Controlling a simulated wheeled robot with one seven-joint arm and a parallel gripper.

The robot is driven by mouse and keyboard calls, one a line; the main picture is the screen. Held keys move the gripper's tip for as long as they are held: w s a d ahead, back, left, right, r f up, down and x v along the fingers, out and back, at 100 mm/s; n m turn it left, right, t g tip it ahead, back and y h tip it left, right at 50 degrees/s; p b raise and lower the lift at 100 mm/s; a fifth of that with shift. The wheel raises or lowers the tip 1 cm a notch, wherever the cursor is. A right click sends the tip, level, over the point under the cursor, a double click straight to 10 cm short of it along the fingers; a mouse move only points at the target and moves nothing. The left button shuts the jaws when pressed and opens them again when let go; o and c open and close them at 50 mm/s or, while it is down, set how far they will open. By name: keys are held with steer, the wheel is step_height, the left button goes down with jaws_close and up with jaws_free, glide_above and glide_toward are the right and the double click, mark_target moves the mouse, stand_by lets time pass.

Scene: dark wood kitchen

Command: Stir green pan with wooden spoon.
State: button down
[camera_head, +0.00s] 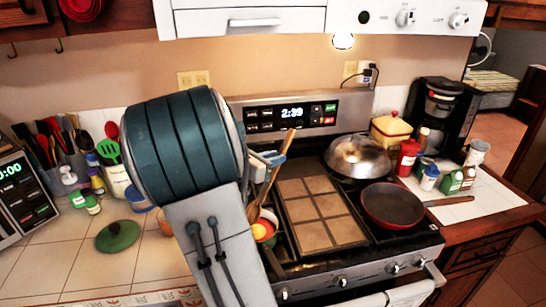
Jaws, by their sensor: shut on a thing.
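The wooden spoon (284,152) is tilted, its handle end up and its lower part running down behind my arm. My gripper (268,159) is at the spoon's upper part and shut on it, though my arm hides most of the fingers. Red, yellow and green food (263,229) shows just below the spoon, at the left side of the stove. The green pan is mostly hidden behind my arm, and I cannot tell whether the spoon's lower end touches the food. A green lid (118,236) lies on the tiled counter to the left.
A tiled griddle plate (316,212) covers the stove's middle. A red frying pan (393,205) and a domed metal lid (357,157) are to its right. Bottles and a coffee maker (435,112) stand on the right counter. Utensils and bottles crowd the left counter. The range hood (330,17) hangs above.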

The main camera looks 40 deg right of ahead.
mark_target(275, 174)
steer(key=shift+f+b, duration=2.1)
steer(key=shift+f, duration=0.9)
steer(key=shift+s+d, duration=0.1)
steer(key=shift+d, duration=0.1)
